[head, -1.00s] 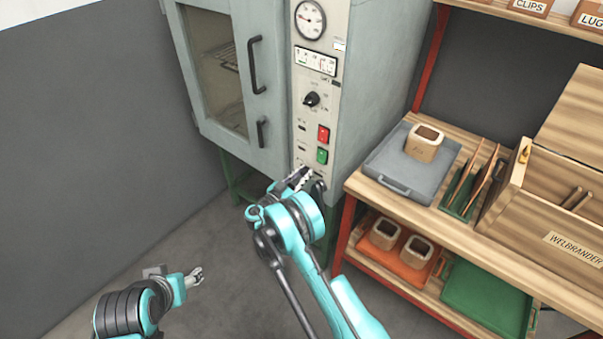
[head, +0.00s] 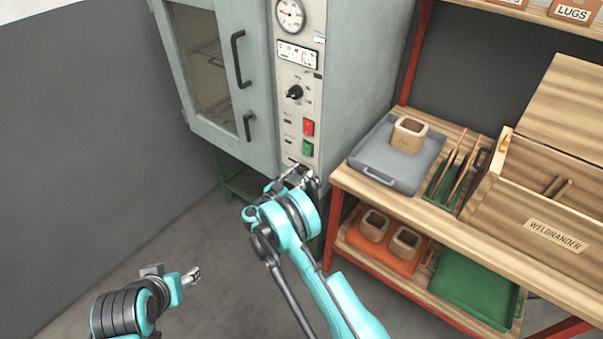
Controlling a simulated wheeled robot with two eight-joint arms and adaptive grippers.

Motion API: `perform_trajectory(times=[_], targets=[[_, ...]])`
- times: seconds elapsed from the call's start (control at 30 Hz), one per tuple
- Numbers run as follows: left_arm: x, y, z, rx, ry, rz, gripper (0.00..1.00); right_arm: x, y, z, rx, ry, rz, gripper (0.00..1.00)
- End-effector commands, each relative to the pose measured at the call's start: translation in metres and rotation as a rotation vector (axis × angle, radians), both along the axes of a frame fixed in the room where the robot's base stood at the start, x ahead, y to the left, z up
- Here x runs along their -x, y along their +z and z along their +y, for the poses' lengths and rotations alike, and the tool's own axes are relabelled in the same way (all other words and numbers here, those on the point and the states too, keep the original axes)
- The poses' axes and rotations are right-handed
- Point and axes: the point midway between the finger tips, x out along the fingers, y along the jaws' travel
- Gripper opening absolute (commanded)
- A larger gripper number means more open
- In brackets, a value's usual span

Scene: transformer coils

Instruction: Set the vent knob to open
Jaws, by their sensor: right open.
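A black knob (head: 294,92) with a light pointer mark sits on the narrow control panel (head: 287,118) of the grey oven cabinet (head: 345,70). Its surrounding labels are too small to read, so I cannot tell whether it is the vent knob. My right gripper (head: 299,173) is open at the panel's lower end, below the green button, and covers part of that area. I cannot tell if it touches anything there. My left gripper (head: 193,275) is low at the left, away from the oven; its fingers are too small to judge.
A red button (head: 308,127) and a green button (head: 307,148) sit between the knob and my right gripper. The oven door handle (head: 240,60) sticks out left of the panel. A wooden workbench (head: 343,178) with a grey tray (head: 375,173) stands close at the right.

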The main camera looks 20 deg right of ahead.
Motion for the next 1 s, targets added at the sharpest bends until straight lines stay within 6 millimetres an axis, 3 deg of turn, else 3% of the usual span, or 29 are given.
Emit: perform_trajectory(times=[0.5, 1.0], targets=[[0.000, 0.000, 0.000, 0.000, 0.000, 0.000, 0.56, 0.061, 0.000, 0.079, 0.001, 0.001, 0.001, 0.40], [0.000, 0.000, 0.000, 0.000, 0.000, 0.000, 0.56, 0.070, 0.000, 0.089, 0.001, -0.002, 0.001, 0.40]])
